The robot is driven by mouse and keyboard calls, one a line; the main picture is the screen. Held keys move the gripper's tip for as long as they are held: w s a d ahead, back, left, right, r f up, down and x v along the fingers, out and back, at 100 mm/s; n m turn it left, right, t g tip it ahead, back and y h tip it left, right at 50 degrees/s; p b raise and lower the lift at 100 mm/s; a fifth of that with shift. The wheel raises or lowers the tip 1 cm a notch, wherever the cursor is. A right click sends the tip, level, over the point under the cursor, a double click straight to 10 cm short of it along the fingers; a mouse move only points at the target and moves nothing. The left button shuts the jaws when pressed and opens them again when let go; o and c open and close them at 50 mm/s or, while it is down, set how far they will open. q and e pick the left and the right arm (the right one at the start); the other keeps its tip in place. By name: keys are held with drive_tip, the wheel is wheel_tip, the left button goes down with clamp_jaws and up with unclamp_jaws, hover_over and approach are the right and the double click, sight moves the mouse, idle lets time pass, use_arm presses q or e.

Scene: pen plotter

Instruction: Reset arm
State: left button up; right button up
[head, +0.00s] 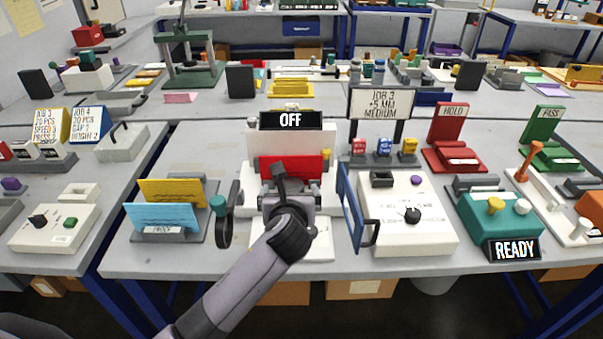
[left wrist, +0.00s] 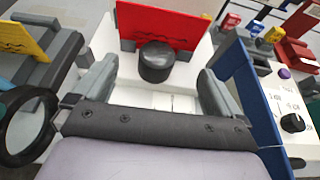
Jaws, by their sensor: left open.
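The plotter (head: 255,147) is a white machine at the middle of the near table. Its dark display (head: 290,120) reads OFF. A red card (head: 309,168) stands upright in it and also shows in the left wrist view (left wrist: 165,22). My left gripper (head: 287,193) is in front of the red card, over the plotter's near part, and hides some of it. In the left wrist view its fingers are apart (left wrist: 155,78). A short black round knob (left wrist: 157,62) shows between and beyond the fingers; I cannot tell whether they touch it. My right gripper is not in view.
A rack with yellow and blue cards (head: 160,217) and a black ring-shaped tool (head: 226,225) stand left. A blue-framed panel (head: 350,207) and a white control box (head: 410,230) stand close on the right. A teal box (head: 495,222) has a READY display (head: 514,249).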

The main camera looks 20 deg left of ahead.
use_arm(q)
drive_tip(key=s+a+f+n+g, duration=0.1)
drive_tip(key=s+f+n, duration=0.2)
drive_tip(key=s+n, duration=0.2)
drive_tip(key=s+a+f+n+g, duration=0.1)
drive_tip(key=s+f+n, duration=0.1)
drive_tip(key=s+n, duration=0.1)
drive_tip(key=shift+s+a+f+g+h, duration=0.1)
drive_tip(key=shift+a+f+g+h, duration=0.2)
drive_tip(key=shift+a+f, duration=0.05)
drive_tip(key=s+a+f+n+g+h, duration=0.2)
drive_tip(key=s+n+g, duration=0.1)
drive_tip(key=s+n, duration=0.9)
drive_tip(key=s+a+f+n+g+h, duration=0.15)
drive_tip(key=s+n+g, duration=0.25)
drive_tip(key=s+n, duration=0.85)
drive_tip(key=w+d+f+m+t+h, duration=0.1)
drive_tip(key=w+d+f+m+t, duration=0.1)
drive_tip(key=w+f+t, duration=0.3)
drive_tip(key=shift+d+f+t+h, duration=0.35)
drive_tip(key=shift+f+t, duration=0.85)
drive_tip(key=shift+f, duration=0.55)
drive_tip(key=shift+w, duration=0.1)
